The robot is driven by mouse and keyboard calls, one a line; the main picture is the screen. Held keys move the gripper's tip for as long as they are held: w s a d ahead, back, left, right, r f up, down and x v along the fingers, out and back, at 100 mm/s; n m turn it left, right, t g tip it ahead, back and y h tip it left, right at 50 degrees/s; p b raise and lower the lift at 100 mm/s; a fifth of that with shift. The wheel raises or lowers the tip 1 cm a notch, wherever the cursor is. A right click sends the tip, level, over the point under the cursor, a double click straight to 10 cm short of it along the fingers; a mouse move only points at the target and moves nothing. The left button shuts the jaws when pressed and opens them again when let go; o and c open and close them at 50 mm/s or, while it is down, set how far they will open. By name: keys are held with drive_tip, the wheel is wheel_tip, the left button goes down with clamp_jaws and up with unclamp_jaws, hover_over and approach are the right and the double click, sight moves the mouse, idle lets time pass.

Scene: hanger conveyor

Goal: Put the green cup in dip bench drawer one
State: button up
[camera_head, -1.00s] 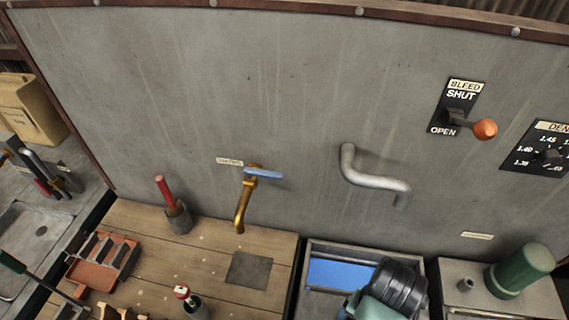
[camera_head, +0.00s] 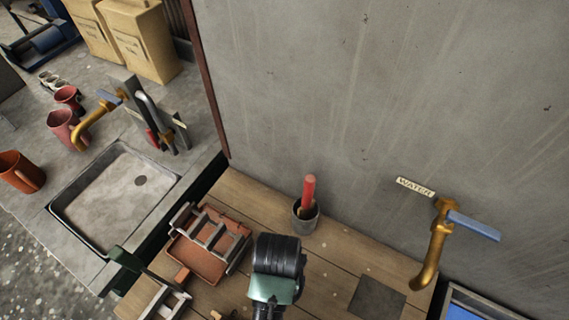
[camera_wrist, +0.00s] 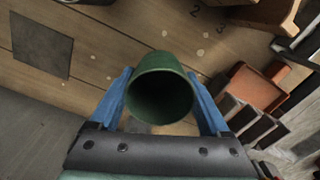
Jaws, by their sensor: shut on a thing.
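In the wrist view, the green cup (camera_wrist: 160,97) sits between the blue fingers of my gripper (camera_wrist: 160,80), with its dark open mouth facing the camera. The fingers are shut on its two sides, and wooden bench top lies beyond it. In the head view, my wrist is over the wooden bench (camera_head: 240,190) and hides the fingers and the cup. No drawer that I can identify as drawer one shows in either view.
A terracotta tray with a rack (camera_head: 205,265) stands left of my wrist. A pot with a red-handled tool (camera_head: 305,215) and a brass tap (camera_head: 430,250) are at the wall. A sink (camera_head: 115,190) and red mugs (camera_head: 65,130) are further left.

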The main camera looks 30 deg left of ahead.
drive_tip(key=f, duration=0.2)
drive_tip(key=shift+s+d+f, duration=0.1)
drive_tip(key=shift+s+f, duration=0.15)
drive_tip(key=shift+f, duration=2.5)
drive_tip(key=shift+w+f, duration=0.1)
drive_tip(key=o, duration=1.2)
